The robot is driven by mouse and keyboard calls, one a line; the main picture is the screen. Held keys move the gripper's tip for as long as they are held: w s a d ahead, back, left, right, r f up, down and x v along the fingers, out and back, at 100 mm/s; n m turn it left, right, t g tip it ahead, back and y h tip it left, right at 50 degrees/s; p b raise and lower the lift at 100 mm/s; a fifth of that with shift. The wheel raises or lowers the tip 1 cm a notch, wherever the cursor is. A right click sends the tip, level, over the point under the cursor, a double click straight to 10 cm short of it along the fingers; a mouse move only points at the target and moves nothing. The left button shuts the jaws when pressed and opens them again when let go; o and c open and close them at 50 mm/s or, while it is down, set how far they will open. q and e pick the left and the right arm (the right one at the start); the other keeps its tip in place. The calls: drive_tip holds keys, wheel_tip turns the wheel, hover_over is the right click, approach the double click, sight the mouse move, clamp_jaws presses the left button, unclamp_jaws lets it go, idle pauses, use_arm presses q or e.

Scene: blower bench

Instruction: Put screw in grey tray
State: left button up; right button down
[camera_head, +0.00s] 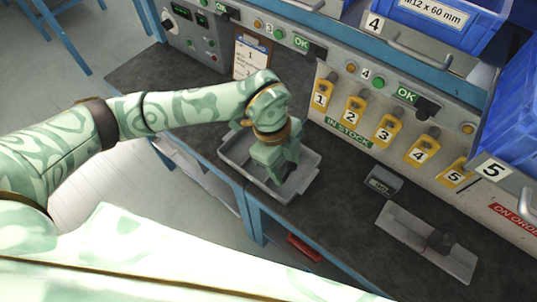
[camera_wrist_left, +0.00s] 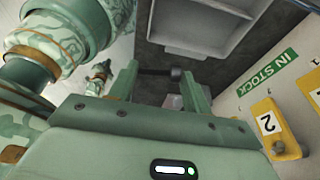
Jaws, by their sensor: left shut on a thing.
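The grey tray (camera_head: 307,184) sits on the dark bench top near its front edge. My left gripper (camera_head: 274,176) points down over the tray and hides part of its inside. In the left wrist view, my left gripper (camera_wrist_left: 160,84) is shut on a dark screw (camera_wrist_left: 157,72) that lies across between the fingertips, its thicker head at the right finger. The tray also shows in the left wrist view (camera_wrist_left: 197,48), beyond the fingertips. The screw cannot be made out in the head view.
A panel with yellow numbered tags (camera_head: 387,131) stands behind the bench. A small grey box (camera_head: 383,180) and a flat light holder (camera_head: 405,236) with a dark piece lie to the right. Blue bins (camera_head: 440,25) hang above. A clipboard (camera_head: 249,57) leans behind the tray.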

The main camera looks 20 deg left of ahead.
use_arm(q)
drive_tip(key=w+a+f+b, duration=0.1)
drive_tip(key=w+a+f, duration=0.2)
drive_tip(key=w, duration=0.1)
drive_tip(key=shift+w+a, duration=0.15)
drive_tip(key=shift+a, duration=0.05)
drive_tip(key=w+a+f+b, duration=0.1)
drive_tip(key=w+a+f, duration=0.1)
drive_tip(key=f, duration=0.1)
drive_tip(key=w+a+f+b, duration=0.1)
drive_tip(key=w+f, duration=0.1)
drive_tip(key=shift+a+b, duration=0.1)
drive_tip(key=shift+b, duration=0.2)
drive_tip(key=f, duration=0.1)
drive_tip(key=f+b, duration=0.1)
drive_tip(key=f, duration=0.2)
drive_tip(key=shift+w+a+b, duration=0.2)
drive_tip(key=shift+w+b, duration=0.1)
drive_tip(key=shift+b, duration=0.1)
drive_tip(key=shift+r, duration=0.1)
drive_tip(key=o, duration=1)
drive_tip(key=shift+c, duration=0.2)
drive_tip(key=p+v, duration=0.3)
drive_tip(key=v, duration=0.9)
drive_tip(key=shift+p, duration=0.35)
